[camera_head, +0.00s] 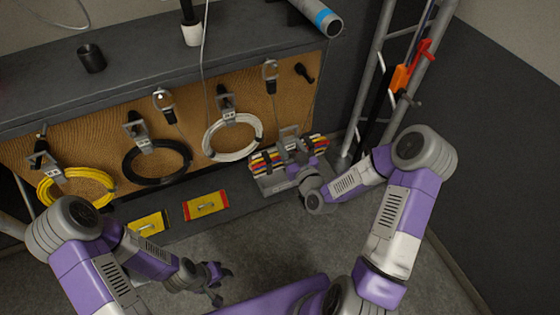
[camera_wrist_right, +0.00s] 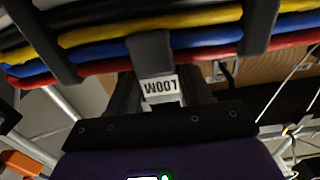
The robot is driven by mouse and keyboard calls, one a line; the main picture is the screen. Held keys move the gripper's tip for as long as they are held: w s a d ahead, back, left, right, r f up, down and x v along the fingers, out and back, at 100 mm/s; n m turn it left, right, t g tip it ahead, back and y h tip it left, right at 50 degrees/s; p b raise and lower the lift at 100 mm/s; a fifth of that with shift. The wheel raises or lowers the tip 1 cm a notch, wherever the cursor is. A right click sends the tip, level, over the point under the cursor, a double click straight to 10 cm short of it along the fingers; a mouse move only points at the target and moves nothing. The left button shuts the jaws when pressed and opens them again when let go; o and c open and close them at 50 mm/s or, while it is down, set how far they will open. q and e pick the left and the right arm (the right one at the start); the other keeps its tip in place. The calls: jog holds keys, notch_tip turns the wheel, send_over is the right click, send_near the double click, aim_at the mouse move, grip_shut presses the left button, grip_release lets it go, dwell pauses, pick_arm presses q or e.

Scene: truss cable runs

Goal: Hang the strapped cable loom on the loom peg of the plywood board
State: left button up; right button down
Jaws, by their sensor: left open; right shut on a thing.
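The strapped cable loom (camera_head: 265,162), a bundle of red, blue, yellow, white and black cables with black straps, is at the right end of the plywood board (camera_head: 190,102). My right gripper (camera_head: 297,162) is shut on it at its middle. In the right wrist view the loom (camera_wrist_right: 200,38) spans the top, with an upside-down LOOM tag (camera_wrist_right: 160,90) between the fingers (camera_wrist_right: 155,80). A grey bracket (camera_head: 290,131) shows just behind the loom; I cannot tell whether they touch. My left gripper (camera_head: 217,281) is open and empty above the floor.
Yellow (camera_head: 75,188), black (camera_head: 157,162) and white (camera_head: 232,137) cable coils hang along the board. Yellow-and-red cases (camera_head: 206,205) lie below. A metal truss (camera_head: 372,85) with orange-red clamps (camera_head: 410,68) stands right. A dark cup (camera_head: 91,58) stands on the bench top.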

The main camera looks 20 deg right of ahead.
jog(key=w+d+r, duration=0.2)
jog(key=d+r, duration=0.2)
jog(key=d, duration=0.2)
jog(key=w+d+r, duration=0.3)
jog(key=d+r, duration=0.2)
jog(key=d, duration=0.1)
jog(key=shift+w+d+b, duration=0.3)
jog(key=shift+w+b, duration=0.05)
jog(key=shift+b, duration=0.1)
jog(key=shift+s, duration=0.15)
dwell(0.4)
jog(key=w+f+b, duration=0.3)
jog(key=w+b, duration=0.2)
jog(key=w, duration=0.6)
jog(key=shift+a, duration=0.45)
dwell(2.2)
dwell(0.5)
